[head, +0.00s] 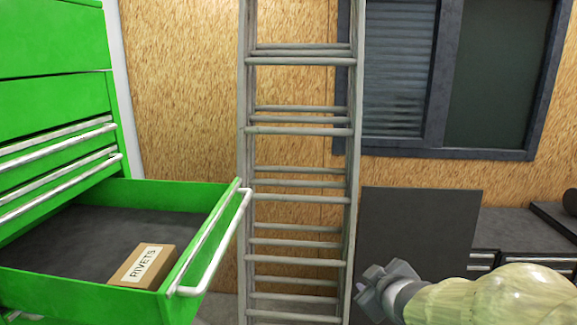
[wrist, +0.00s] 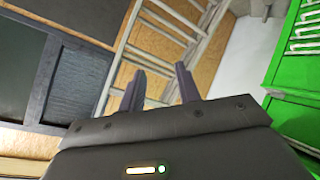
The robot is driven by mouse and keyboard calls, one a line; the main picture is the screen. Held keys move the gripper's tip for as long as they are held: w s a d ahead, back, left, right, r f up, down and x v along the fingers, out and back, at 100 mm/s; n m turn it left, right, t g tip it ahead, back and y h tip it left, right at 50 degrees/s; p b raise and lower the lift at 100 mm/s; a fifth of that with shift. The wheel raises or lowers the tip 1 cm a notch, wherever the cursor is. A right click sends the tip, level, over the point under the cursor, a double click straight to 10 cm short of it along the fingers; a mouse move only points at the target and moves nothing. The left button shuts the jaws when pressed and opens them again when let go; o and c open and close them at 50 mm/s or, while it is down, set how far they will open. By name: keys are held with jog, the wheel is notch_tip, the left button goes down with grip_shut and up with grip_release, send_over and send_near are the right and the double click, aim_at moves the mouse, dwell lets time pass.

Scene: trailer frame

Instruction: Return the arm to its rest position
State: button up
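My gripper (head: 372,293) is at the lower right of the head view, in front of a dark panel and to the right of the ladder. In the wrist view my gripper (wrist: 160,88) shows two dark fingers spread apart with nothing between them. My arm reaches in from the right edge of the head view. The gripper is clear of the open drawer and touches nothing that I can see.
A green cabinet (head: 52,110) stands at the left with one drawer (head: 60,225) pulled out. A box labelled RIVETS (head: 143,264) lies in it. A grey ladder (head: 300,131) leans at the wooden wall. A dark workbench (head: 515,228) is at the right.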

jog(key=s+a+f+m+g, duration=0.2)
jog(key=s+f+m+g, duration=0.6)
jog(key=s+f, duration=0.5)
jog(key=shift+s+f+g+h, duration=0.2)
jog(key=shift+f+g+h, duration=0.2)
jog(key=shift+f+g, duration=0.1)
jog(key=shift+w+a, duration=0.1)
